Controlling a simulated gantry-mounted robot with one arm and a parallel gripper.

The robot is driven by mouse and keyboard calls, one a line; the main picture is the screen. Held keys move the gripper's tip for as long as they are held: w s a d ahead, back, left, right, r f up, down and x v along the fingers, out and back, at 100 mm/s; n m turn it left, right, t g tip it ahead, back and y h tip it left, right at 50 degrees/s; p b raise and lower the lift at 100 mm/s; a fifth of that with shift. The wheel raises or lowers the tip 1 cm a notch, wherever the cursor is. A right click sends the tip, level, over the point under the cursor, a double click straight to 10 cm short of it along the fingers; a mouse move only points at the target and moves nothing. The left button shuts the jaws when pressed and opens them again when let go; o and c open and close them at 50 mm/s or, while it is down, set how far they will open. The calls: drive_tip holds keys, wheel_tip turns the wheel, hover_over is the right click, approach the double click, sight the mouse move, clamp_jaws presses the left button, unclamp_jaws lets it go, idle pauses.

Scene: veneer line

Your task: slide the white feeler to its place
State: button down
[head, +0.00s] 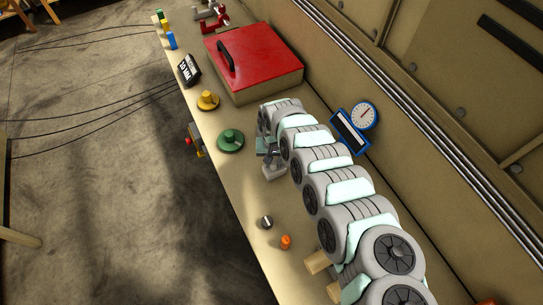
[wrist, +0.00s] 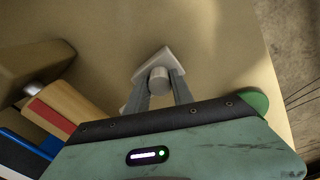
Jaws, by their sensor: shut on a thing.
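The white feeler (wrist: 152,64) shows in the wrist view as a pale, angular flat base with a short round post (wrist: 159,80). My gripper (wrist: 161,87) is shut on the post, one grey finger on each side. The base lies at or just above the tan bench top; I cannot tell whether it touches. In the head view the feeler (head: 273,171) is a small pale piece under my gripper (head: 269,153), to the right of the green disc. Its place is not clearly marked in either view.
A green knobbed disc (head: 230,140) and a yellow one (head: 207,100) stand near the bench's left edge. A red-lidded box (head: 262,50) lies beyond. A blue-rimmed gauge (head: 363,115) is by the wall. A dark-topped knob (head: 266,222) and an orange piece (head: 286,242) stand nearer.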

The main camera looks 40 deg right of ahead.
drive_tip(key=shift+w+a+r, duration=0.1)
drive_tip(key=shift+a+r, duration=0.05)
drive_tip(key=shift+a, duration=0.3)
drive_tip(key=c, duration=1.1)
unclamp_jaws()
wheel_tip(320, 180, up, 10)
drive_tip(key=shift+f, duration=0.25)
drive_tip(key=shift+r, duration=0.5)
